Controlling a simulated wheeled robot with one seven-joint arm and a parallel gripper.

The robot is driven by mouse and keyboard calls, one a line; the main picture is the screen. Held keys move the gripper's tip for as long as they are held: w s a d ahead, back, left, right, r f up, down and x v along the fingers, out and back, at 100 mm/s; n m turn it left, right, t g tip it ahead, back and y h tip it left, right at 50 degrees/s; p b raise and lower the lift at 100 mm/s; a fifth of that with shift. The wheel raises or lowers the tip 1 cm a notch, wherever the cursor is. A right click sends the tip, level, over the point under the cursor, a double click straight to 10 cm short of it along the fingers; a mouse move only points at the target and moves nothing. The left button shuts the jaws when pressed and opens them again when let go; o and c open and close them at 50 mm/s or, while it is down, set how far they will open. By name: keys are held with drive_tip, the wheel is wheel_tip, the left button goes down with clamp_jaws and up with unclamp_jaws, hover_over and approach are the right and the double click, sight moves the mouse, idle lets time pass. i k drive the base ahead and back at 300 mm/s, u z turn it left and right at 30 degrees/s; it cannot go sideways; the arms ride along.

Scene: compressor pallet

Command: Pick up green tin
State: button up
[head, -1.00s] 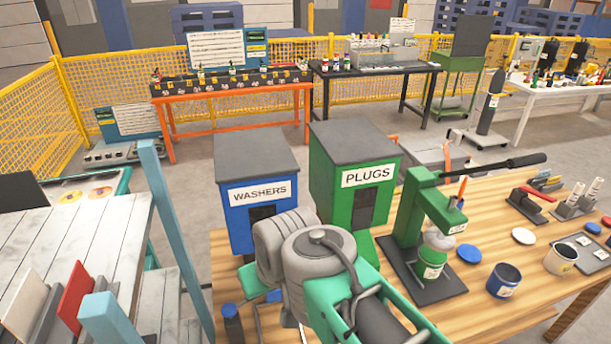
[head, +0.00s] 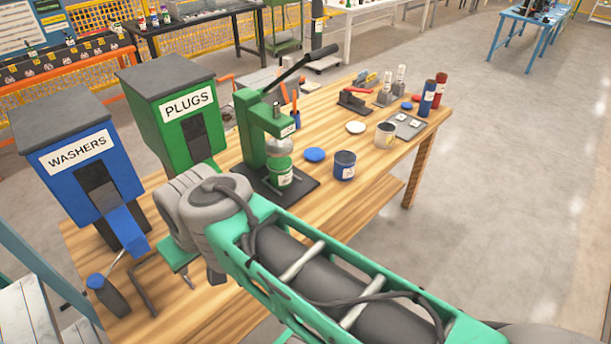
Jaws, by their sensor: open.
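The green tin (head: 280,174) stands upright on the dark base plate (head: 302,192) of the green lever press (head: 252,130), directly under the press head. It has a pale label on its front. Whether the press head touches its top I cannot tell. My arm reaches across the front of the bench, with its grey joint nearer to me and to the left of the tin. Nothing of mine touches the tin in view.
A blue tin (head: 344,166), blue lid (head: 315,154), white lid (head: 355,127) and cream tin (head: 384,135) stand right of the press. The washers dispenser (head: 80,165) and plugs dispenser (head: 175,118) stand left. The press lever (head: 300,70) sticks up rightward.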

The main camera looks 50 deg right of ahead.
sight(281, 179)
drive_tip(key=z, duration=2.5)
drive_tip(key=k, duration=0.8)
drive_tip(key=u, duration=1)
drive_tip(key=i, duration=0.95)
drive_tip(key=z, duration=0.05)
